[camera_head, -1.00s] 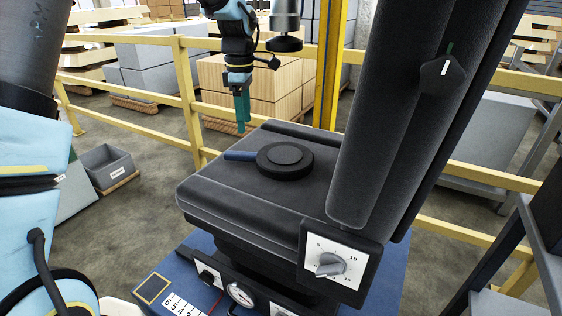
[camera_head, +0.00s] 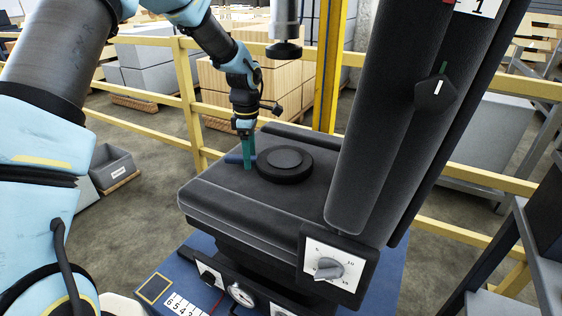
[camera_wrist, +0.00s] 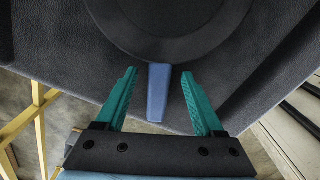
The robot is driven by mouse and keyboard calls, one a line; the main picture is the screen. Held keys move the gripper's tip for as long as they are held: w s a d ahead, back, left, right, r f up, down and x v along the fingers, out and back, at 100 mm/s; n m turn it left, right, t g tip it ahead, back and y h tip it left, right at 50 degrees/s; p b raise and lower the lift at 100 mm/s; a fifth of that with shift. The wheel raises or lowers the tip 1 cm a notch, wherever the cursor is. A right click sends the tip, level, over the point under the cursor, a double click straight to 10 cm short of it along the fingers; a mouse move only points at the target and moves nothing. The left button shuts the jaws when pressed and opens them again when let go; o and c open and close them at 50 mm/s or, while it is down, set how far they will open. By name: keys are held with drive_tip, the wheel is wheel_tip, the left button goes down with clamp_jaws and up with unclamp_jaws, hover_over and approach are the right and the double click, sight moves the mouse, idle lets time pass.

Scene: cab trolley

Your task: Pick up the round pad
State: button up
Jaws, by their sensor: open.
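The round pad (camera_head: 284,166) is a black disc with a raised centre, lying flat on the dark seat cushion (camera_head: 222,196). A blue tab (camera_head: 234,158) sticks out from its left side. In the wrist view the pad (camera_wrist: 172,22) shows at the top, partly cut off, with its blue tab (camera_wrist: 158,92) pointing down towards my gripper. My gripper (camera_head: 248,166) is over the tab in the head view, and its green fingers hide part of it. In the wrist view my gripper (camera_wrist: 158,88) is open, with one finger on each side of the tab and a gap on both sides.
The seat's tall dark backrest (camera_head: 385,110) rises to the right of the pad. A dial panel (camera_head: 329,267) sits at the seat's front right. A yellow railing (camera_head: 187,95) runs behind.

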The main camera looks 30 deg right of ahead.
drive_tip(key=shift+c, duration=0.3)
clamp_jaws()
idle(1.1)
